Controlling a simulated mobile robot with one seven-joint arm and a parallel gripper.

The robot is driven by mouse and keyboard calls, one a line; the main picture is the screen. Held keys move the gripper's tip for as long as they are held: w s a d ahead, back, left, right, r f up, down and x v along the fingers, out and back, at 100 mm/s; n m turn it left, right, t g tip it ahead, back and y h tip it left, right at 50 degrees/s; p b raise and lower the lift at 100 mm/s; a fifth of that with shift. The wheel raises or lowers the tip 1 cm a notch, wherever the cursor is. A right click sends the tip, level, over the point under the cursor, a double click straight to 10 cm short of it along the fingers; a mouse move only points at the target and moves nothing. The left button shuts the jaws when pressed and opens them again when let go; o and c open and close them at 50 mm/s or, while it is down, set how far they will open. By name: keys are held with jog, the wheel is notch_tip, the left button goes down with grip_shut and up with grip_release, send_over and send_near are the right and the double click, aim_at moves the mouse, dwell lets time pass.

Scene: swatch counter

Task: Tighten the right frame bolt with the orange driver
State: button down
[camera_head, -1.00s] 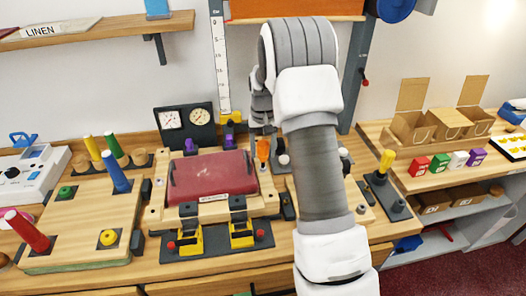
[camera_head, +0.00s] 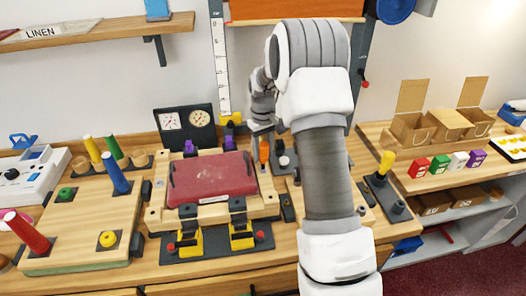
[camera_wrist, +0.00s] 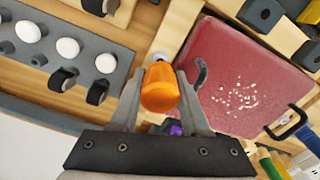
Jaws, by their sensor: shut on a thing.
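The orange driver (camera_head: 264,150) stands close to upright at the right side of the wooden frame (camera_head: 265,200) that holds a dark red panel (camera_head: 210,180). My gripper (camera_head: 262,131) is above it, pointing down. In the wrist view, the two fingers of my gripper (camera_wrist: 160,80) are shut on the orange handle of the driver (camera_wrist: 160,92), one on each side. A pale grey part shows just beyond the handle. The driver's tip and the right frame bolt are hidden, so I cannot tell whether they touch. The red panel (camera_wrist: 240,85) lies right of the driver in the wrist view.
A grey rack with white-topped pieces (camera_wrist: 68,47) is left of the driver in the wrist view. Yellow clamps (camera_head: 242,235) stand at the frame's front edge, and purple knobs (camera_head: 190,147) at its back. Two gauges (camera_head: 185,120) stand behind. A yellow-handled lever (camera_head: 386,162) is at right.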

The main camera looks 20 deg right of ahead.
jog(key=m, duration=0.7)
jog(key=m+p, duration=0.1)
jog(key=m, duration=0.7)
jog(key=shift+s+f, duration=0.1)
jog(key=c, duration=0.6)
grip_release()
